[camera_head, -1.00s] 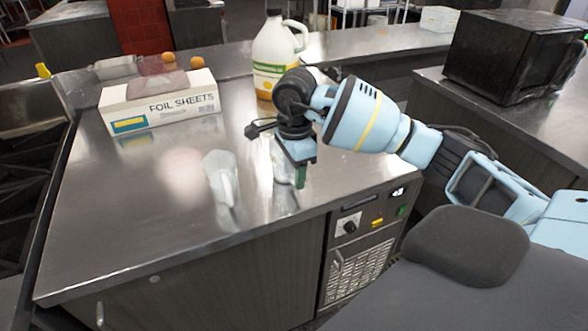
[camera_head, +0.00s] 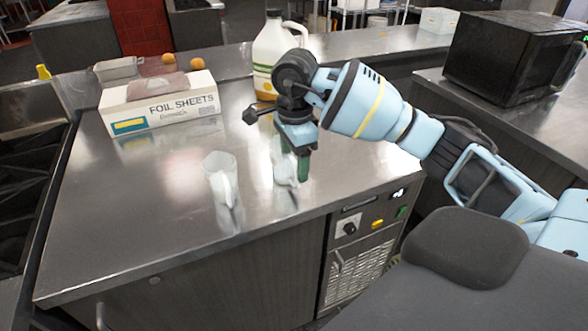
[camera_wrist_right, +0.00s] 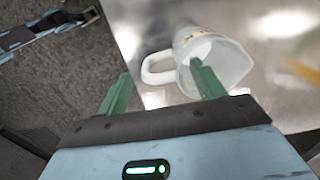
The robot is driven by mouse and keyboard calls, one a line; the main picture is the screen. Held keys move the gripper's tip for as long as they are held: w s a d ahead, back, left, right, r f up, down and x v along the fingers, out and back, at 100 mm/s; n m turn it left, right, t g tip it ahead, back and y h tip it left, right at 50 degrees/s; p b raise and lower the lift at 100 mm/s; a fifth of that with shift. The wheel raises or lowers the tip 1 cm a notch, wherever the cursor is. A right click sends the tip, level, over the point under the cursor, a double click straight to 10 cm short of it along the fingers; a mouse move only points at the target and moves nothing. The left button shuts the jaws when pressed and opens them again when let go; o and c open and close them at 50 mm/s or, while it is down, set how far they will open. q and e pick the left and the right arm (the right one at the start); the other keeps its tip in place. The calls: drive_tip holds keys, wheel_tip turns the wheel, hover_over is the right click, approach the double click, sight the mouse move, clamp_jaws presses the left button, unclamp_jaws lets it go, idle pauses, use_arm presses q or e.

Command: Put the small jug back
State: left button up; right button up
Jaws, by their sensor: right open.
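A pale, see-through jug (camera_head: 283,162) stands on the steel counter right behind my right gripper, which partly hides it in the head view. The wrist view shows a whitish jug (camera_wrist_right: 226,62) with an open mouth and a loop handle facing left. My right gripper (camera_head: 296,168) is open, its green fingers pointing down. In the wrist view the right fingertip overlaps the jug's mouth, and the handle lies between the two fingers; I cannot tell whether they touch. A second pale jug (camera_head: 219,180) with a handle stands to the left on the counter. My left gripper is not in view.
A foil sheets box (camera_head: 160,108) stands at the back left of the counter (camera_head: 110,220), with a large white bottle (camera_head: 272,50) at the back. A black microwave (camera_head: 510,55) sits on the right counter. The counter's front left is clear.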

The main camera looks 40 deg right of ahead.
wheel_tip(320, 180, up, 8)
drive_tip(key=shift+s+r+p, duration=0.15)
drive_tip(key=shift+p, duration=0.2)
drive_tip(key=shift+a, duration=0.1)
idle(0.4)
